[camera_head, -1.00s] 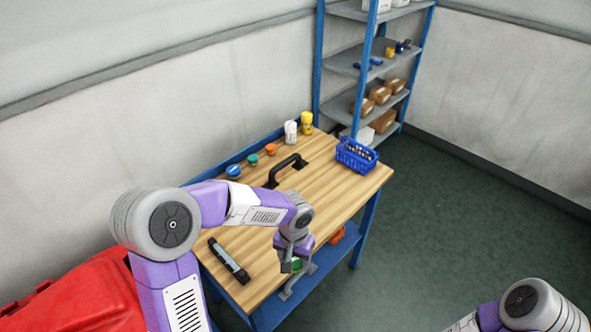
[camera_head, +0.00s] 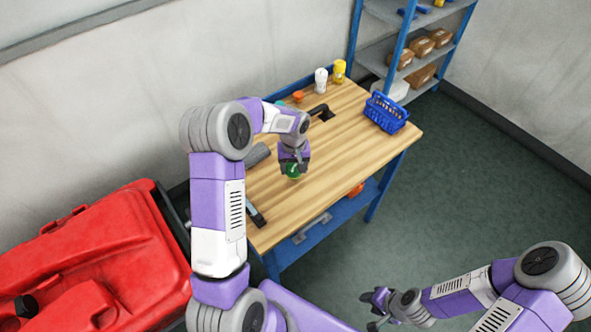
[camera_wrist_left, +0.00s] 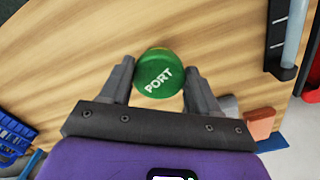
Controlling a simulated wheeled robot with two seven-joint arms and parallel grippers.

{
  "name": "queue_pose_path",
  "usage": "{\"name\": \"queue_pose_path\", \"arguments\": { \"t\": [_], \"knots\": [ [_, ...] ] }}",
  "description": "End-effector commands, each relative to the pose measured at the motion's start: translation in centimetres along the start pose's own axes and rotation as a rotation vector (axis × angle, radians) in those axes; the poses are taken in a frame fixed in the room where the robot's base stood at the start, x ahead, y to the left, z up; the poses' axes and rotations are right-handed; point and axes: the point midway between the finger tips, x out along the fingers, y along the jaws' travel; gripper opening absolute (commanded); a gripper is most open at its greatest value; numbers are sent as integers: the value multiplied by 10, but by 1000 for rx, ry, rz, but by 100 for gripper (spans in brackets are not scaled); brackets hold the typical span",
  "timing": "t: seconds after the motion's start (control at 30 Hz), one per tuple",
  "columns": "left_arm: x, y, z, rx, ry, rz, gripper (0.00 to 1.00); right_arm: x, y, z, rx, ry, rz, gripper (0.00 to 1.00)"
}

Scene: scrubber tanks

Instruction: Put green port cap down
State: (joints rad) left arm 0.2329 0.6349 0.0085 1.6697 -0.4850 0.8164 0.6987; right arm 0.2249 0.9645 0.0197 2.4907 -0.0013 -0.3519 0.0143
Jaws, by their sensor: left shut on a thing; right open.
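The green port cap (camera_head: 292,170) is in my left gripper (camera_head: 294,163), over the front middle of the wooden bench top (camera_head: 345,150). In the left wrist view the round cap (camera_wrist_left: 159,72) shows its green face with the white word PORT, between the two fingers of my left gripper (camera_wrist_left: 157,80). The gripper is shut on it. I cannot tell whether the cap touches the wood. My right gripper (camera_head: 374,308) is open and empty, low over the floor at the right, away from the bench.
A blue basket (camera_head: 386,113), a white bottle (camera_head: 321,80), a yellow bottle (camera_head: 339,71) and an orange cap (camera_head: 298,97) stand toward the back. A dark bar-shaped tool (camera_head: 256,215) lies at the front left. A red machine (camera_head: 95,255) stands left. The bench's right front is clear.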

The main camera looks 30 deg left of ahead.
Motion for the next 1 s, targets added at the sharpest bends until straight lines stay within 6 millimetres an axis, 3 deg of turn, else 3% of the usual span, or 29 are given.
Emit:
{"name": "queue_pose_path", "arguments": {
  "t": [0.33, 0.7, 0.73, 0.9, 1.0],
  "knots": [
    [39, 0, 1, 2, -1, 0, 22, 2, 1, 0, 0, 0, 0, 43],
    [44, 0, 0, 3, 1, 0, 22, 6, 2, 0, 0, 0, 0, 43],
    [44, 0, 0, 3, 1, 0, 63, 6, 2, 0, 0, 0, 0, 43],
    [42, 0, 0, 3, 1, 1, 87, 5, 2, 0, 0, 0, 0, 43],
    [42, 0, 0, 3, 1, 1, 87, 5, 2, 0, 0, 0, 0, 43]
  ]
}}
